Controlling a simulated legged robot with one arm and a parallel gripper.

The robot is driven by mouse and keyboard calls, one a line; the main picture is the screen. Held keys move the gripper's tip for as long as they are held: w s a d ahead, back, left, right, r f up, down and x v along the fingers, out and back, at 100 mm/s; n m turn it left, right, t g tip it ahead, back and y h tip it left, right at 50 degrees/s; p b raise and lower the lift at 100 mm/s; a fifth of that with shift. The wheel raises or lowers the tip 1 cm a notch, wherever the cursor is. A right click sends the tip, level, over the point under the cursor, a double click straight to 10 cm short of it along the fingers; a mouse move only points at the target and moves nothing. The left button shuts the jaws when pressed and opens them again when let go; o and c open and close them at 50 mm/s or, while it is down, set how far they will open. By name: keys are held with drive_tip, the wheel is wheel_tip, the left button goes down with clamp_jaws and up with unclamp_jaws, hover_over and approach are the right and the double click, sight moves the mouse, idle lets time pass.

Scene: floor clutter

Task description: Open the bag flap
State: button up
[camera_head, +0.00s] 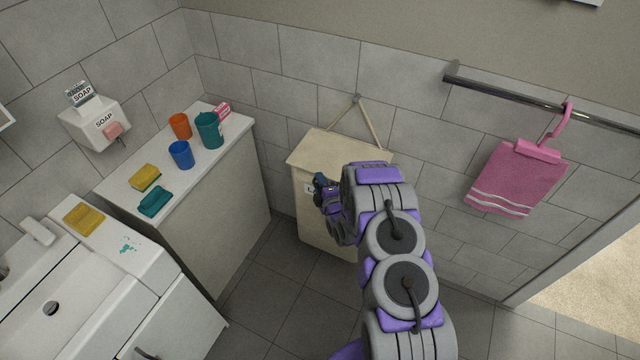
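The bag is a beige, box-shaped laundry bag (316,222) hanging against the back wall by a strap (368,118) from a hook. Its top flap (325,152) lies across the top and looks closed. A small white label shows on its front, partly covered by my gripper. My gripper (318,184) is in front of the bag's upper front, near the label and below the flap's front edge. I cannot tell whether it touches the bag or whether its fingers are open. My arm hides the bag's right side.
A white counter (222,139) left of the bag holds cups, sponges and a pink box. A sink (60,300) is at lower left. A pink towel (515,180) hangs from a metal rail (520,95) at right. Grey tiled floor (285,300) is clear below the bag.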

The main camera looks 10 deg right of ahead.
drive_tip(key=shift+c, duration=0.3)
drive_tip(key=shift+s, duration=0.1)
drive_tip(key=c, duration=0.6)
drive_tip(key=shift+f, duration=0.1)
clamp_jaws()
drive_tip(key=shift+f, duration=0.1)
drive_tip(key=shift+r, duration=0.25)
